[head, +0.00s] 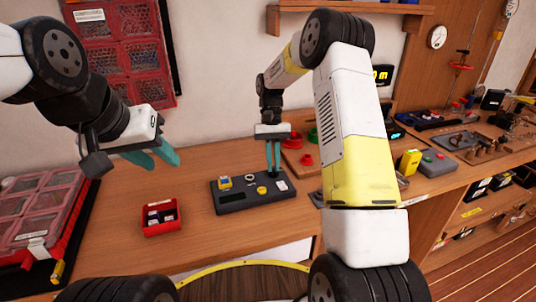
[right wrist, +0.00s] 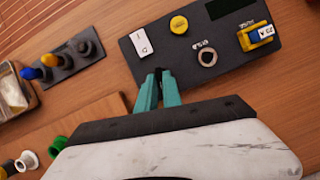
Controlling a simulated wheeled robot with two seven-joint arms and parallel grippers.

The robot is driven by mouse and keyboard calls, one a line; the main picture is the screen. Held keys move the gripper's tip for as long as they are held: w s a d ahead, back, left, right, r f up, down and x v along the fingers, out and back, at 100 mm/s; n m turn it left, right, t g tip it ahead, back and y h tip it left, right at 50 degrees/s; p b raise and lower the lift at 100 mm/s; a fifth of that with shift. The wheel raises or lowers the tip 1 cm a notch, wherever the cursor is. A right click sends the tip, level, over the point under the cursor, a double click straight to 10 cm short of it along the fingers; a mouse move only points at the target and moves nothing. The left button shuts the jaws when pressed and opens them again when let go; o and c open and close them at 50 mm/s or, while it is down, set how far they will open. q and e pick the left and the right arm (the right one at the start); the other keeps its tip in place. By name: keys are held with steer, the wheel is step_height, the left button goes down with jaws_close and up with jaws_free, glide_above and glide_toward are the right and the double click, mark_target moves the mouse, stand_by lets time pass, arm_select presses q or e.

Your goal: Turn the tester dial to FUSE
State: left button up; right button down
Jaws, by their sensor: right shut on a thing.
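The tester (head: 232,204) is a dark flat box on the bench; it also shows in the right wrist view (right wrist: 190,82). A round yellow knob (right wrist: 179,25) stands on its top, also in the head view (head: 262,190). My right gripper (head: 273,170) points down at the tester's back right corner. In the right wrist view its teal fingers (right wrist: 159,76) are shut on a small dark thing, mostly hidden, at the tester's edge, apart from the yellow knob. I cannot read the word FUSE. My left gripper (head: 165,165) is open and empty above the bench, left of the tester.
On the tester are a white marked plate (right wrist: 142,42), a pale ring (right wrist: 207,58) and a yellow-and-blue piece (right wrist: 257,36). A red bin (head: 161,227) stands to the left. Bench around the red bin is clear.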

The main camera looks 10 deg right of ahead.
steer(key=shift+s+a+f+n+h, duration=0.1)
steer(key=shift+n+h, duration=0.1)
steer(key=shift+n, duration=0.4)
steer(key=shift+a+n+h, duration=0.1)
steer(key=shift+n+h, duration=0.1)
steer(key=shift+n, duration=0.4)
steer(key=c, duration=1.5)
jaws_free()
steer(key=shift+d, duration=0.1)
